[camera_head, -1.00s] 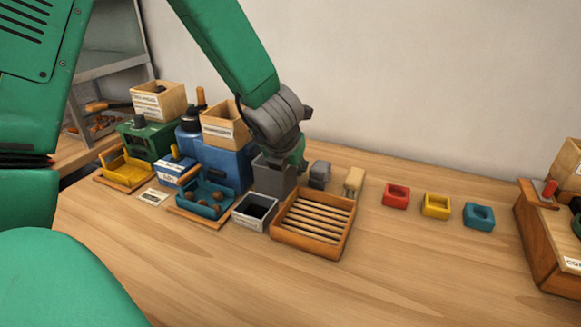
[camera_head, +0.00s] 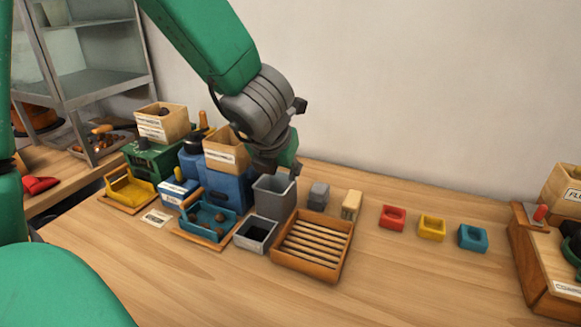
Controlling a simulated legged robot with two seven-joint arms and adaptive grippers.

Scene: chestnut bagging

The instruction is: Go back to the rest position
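My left arm comes in from the top left. Its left gripper (camera_head: 277,168) hangs above the grey open bin (camera_head: 275,200), in front of the blue machine (camera_head: 232,188). Nothing is seen held in it, but its fingers are dark and partly hidden, so I cannot tell whether it is open. My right gripper is not in view. A blue tray (camera_head: 208,222) with a few chestnuts, a yellow tray (camera_head: 129,189) and a small grey box (camera_head: 256,235) stand on the table. A slatted wooden tray (camera_head: 312,247) is just right of the small box.
Wooden boxes (camera_head: 161,124) sit on the machines. Red (camera_head: 393,218), yellow (camera_head: 431,228) and blue (camera_head: 472,238) holders stand in a row to the right. A wooden station (camera_head: 541,262) is at the far right. The front of the table (camera_head: 400,285) is clear.

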